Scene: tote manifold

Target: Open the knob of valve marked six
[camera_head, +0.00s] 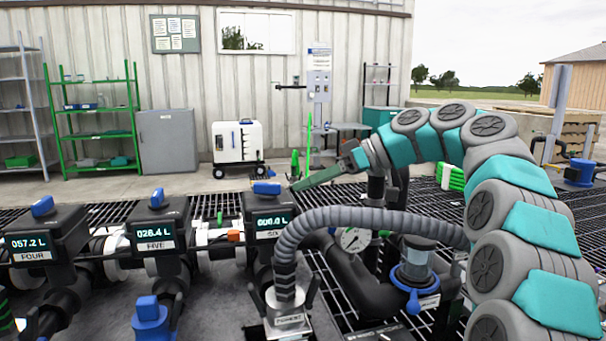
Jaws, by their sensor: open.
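The valve marked SIX (270,215) is a black box with a lit display that seems to read 000.0 L. Its blue knob (266,188) sits on top. My gripper (296,185) is just right of this knob in the picture, pointing left at about knob height, open with nothing seen in it. A small gap shows between its tips and the knob, and contact cannot be confirmed. The valves marked FIVE (156,236) and FOUR (40,244) stand to the left, reading about 028.4 L and 057.2 L, each with a blue knob.
A grey corrugated hose (365,217) arches in front of valve SIX down to a metal coupling (287,312). A pressure gauge (354,239) and a clear filter bowl (415,262) stand below my arm. A blue-topped fitting (151,318) is at front left. The space above the valves is clear.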

